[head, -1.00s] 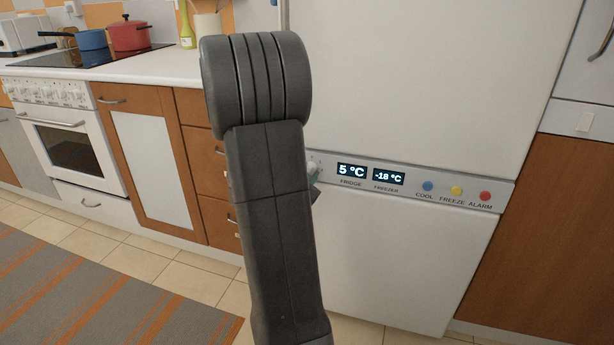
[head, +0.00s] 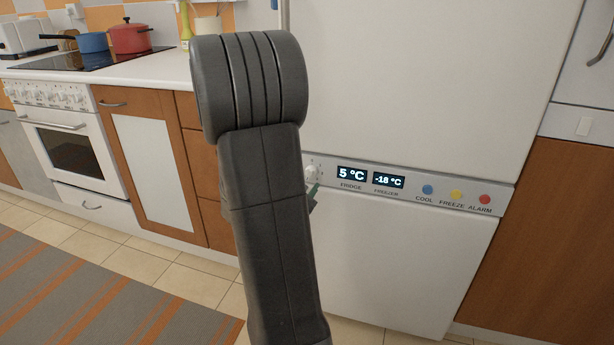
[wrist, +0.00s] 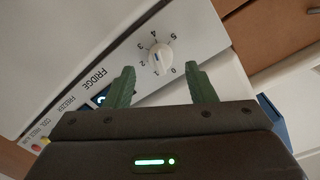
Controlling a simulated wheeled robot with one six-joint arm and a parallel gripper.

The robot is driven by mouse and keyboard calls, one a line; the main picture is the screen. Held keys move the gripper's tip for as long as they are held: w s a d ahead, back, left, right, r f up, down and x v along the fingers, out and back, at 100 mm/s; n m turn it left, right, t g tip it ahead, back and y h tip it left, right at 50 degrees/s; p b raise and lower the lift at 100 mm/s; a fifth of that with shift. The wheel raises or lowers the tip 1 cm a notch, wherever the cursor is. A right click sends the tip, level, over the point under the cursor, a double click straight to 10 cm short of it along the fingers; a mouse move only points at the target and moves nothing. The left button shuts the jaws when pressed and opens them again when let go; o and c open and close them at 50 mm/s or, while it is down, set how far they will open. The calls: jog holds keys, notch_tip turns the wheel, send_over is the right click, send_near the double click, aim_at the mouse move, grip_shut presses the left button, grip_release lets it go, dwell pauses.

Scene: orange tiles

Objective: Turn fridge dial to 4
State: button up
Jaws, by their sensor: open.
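The fridge dial (wrist: 161,57) is a white round knob with numbers around it, on the fridge's grey control strip. In the head view the dial (head: 311,173) is partly hidden by my arm. The fridge display (head: 351,174) reads 5 °C and the freezer display (head: 389,180) reads -18 °C. My gripper (wrist: 158,84) is open, with its two green fingers apart and the dial showing between and just beyond their tips. I cannot tell whether either finger touches it. In the head view only a bit of a green finger (head: 313,195) shows below the dial.
Blue, yellow and red buttons sit right of the displays: COOL (head: 427,189), FREEZE (head: 456,194) and ALARM (head: 485,199). The white lower fridge door (head: 400,260) is below. An oven (head: 70,150) and drawers stand left.

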aim_at(308, 175)
jog(key=p+v, duration=0.1)
jog(key=v, duration=0.9)
jog(key=shift+s+p, duration=0.3)
jog(key=shift+a, duration=0.1)
jog(key=b+x, duration=0.2)
jog(key=x, duration=1.1)
jog(key=shift+w, duration=0.4)
